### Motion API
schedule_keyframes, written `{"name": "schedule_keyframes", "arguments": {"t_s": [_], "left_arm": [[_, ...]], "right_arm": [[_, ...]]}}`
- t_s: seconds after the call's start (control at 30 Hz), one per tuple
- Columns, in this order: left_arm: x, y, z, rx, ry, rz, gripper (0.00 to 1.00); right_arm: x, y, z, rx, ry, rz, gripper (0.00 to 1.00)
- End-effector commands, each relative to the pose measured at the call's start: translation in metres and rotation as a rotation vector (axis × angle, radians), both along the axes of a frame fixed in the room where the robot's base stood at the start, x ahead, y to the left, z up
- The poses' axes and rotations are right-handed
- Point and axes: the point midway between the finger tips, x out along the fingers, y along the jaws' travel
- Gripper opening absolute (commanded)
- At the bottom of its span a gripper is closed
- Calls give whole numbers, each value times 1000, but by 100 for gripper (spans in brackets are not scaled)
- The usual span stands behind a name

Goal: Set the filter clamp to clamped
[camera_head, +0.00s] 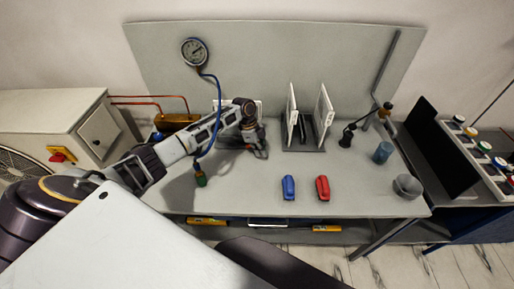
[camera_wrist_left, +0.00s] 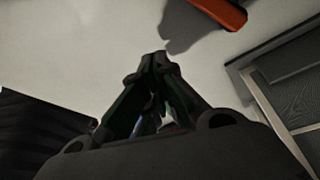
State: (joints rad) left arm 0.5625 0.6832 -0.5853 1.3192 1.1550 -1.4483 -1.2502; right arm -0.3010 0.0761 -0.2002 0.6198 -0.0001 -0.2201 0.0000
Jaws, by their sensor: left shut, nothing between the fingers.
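No part in view is plainly marked as the filter clamp. A stand with two upright white plates (camera_head: 325,112) and a dark piece between them is at the back middle of the table, and I cannot tell whether it is the clamp. My left gripper (camera_head: 262,152) is just left of that stand, low over the table. In the left wrist view its fingertips (camera_wrist_left: 158,60) meet, shut and empty. A red-orange piece (camera_wrist_left: 222,12) shows beyond them, apart from the fingers. My right gripper is out of view.
A blue handheld piece (camera_head: 288,188) and a red one (camera_head: 322,188) lie at the table's front. A gauge (camera_head: 194,52) has a blue hose hanging near my left arm. A blue cup (camera_head: 383,152) and grey bowl (camera_head: 407,186) stand right. The front-right tabletop is mostly clear.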

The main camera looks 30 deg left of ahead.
Motion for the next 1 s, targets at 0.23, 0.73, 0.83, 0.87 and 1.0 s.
{"name": "schedule_keyframes", "arguments": {"t_s": [0.23,0.73,0.83,0.87,1.0], "left_arm": [[12,13,38,2,-11,3,0],[22,27,88,2,-7,4,0],[22,28,90,2,-6,3,0],[22,28,90,2,-6,3,0],[22,28,90,2,-6,3,0]], "right_arm": [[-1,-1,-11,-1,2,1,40],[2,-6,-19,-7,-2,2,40],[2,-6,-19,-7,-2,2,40],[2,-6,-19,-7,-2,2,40],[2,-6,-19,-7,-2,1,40]]}}
